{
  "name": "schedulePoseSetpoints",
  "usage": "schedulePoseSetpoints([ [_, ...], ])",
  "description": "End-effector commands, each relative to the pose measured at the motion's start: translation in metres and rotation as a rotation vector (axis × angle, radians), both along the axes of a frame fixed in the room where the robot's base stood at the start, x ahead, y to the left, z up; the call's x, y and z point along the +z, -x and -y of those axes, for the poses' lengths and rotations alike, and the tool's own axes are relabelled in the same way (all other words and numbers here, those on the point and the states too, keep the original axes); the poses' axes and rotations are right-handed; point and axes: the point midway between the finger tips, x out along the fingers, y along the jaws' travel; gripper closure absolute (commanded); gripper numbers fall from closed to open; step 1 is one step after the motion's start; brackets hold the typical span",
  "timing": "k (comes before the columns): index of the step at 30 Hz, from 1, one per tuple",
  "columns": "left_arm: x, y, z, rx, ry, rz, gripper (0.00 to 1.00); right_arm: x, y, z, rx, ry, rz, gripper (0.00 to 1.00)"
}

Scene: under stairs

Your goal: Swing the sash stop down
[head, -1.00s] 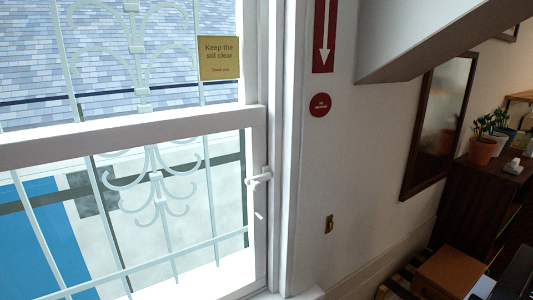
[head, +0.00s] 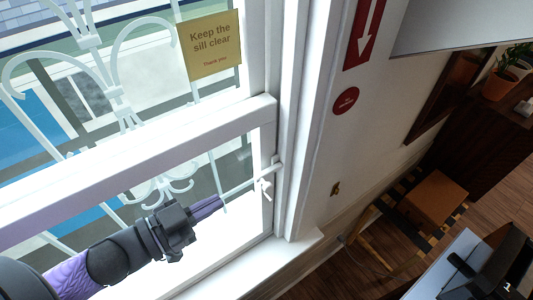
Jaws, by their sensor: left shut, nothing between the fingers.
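The sash stop (head: 264,187) is a small white fitting on the right side of the white window frame, just below the meeting rail (head: 150,150). Its exact angle is hard to tell against the bright frame. My left gripper (head: 219,203) comes in from the lower left, with its purple fingers together and empty. The fingertips point right towards the stop, with a gap in the picture between them. My right gripper is not in view.
White scrolled grille bars (head: 110,95) stand behind the glass. A yellow sill sign (head: 210,47) is on the upper pane. The sill (head: 285,255) looks clear. A brown box (head: 433,198) sits on a slatted bench at right.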

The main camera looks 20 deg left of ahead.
Motion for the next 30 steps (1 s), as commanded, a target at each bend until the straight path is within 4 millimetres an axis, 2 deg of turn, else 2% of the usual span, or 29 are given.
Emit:
schedulePoseSetpoints([
  [11, 0.001, -0.002, 0.003, -0.004, 0.002, 0.004, 1.00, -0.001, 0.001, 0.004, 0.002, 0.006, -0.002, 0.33],
  [14, 0.000, -0.013, 0.010, -0.004, 0.002, 0.008, 1.00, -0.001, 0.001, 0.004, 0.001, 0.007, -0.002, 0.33],
  [26, -0.004, -0.083, 0.060, -0.003, 0.002, 0.006, 1.00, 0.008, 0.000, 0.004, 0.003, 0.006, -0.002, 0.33],
  [30, -0.032, -0.087, 0.059, -0.001, 0.001, -0.001, 1.00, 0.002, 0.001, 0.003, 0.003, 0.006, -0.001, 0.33],
])
